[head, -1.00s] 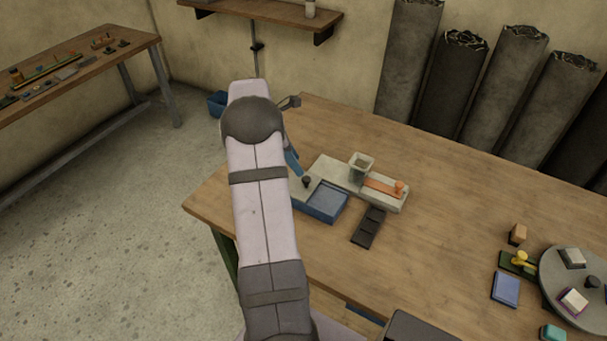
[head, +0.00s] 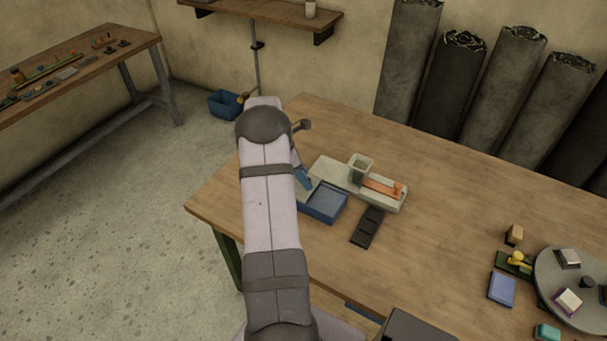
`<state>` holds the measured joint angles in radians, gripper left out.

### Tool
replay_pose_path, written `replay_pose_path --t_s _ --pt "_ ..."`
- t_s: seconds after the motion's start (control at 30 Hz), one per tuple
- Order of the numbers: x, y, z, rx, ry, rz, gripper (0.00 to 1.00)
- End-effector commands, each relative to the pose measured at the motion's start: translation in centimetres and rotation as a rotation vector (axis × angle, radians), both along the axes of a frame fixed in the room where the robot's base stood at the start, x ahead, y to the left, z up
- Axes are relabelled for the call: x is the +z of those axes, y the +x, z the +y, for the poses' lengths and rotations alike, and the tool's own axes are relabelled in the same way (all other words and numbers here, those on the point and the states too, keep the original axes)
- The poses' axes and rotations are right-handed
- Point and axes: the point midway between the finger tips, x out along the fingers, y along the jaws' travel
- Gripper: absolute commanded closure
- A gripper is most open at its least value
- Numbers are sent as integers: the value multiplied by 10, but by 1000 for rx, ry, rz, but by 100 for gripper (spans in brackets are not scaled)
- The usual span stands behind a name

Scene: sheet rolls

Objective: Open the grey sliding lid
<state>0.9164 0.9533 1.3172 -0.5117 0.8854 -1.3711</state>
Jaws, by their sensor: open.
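A blue box (head: 326,205) sits on the wooden table, and much of its blue inside is uncovered. A small bit of the grey lid (head: 314,184) shows at the box's back-left side; the rest is hidden by my arm and gripper. The lid's dark knob is not visible now.
A dark slotted tray (head: 367,227) lies to the right. A round grey stand (head: 575,290) holds small items farther right. The table between is clear.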

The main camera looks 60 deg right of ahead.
Motion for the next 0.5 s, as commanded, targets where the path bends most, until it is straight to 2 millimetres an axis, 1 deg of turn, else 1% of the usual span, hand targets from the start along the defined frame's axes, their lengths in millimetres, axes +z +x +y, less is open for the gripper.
replay_pose_path --t_s 0.23,0.27,0.3,0.37,0.4,0.43,0.5 --pt "-1 0 0 0 -1 -1 59" --pt "-1 0 0 0 -1 -1 63" --pt "-1 0 0 0 -1 -1 73" --pt "-1 0 0 0 -1 -1 87" --pt "-1 0 0 0 -1 -1 97" --pt "-1 0 0 0 -1 -1 100" --pt "-1 0 0 0 -1 -1 100"
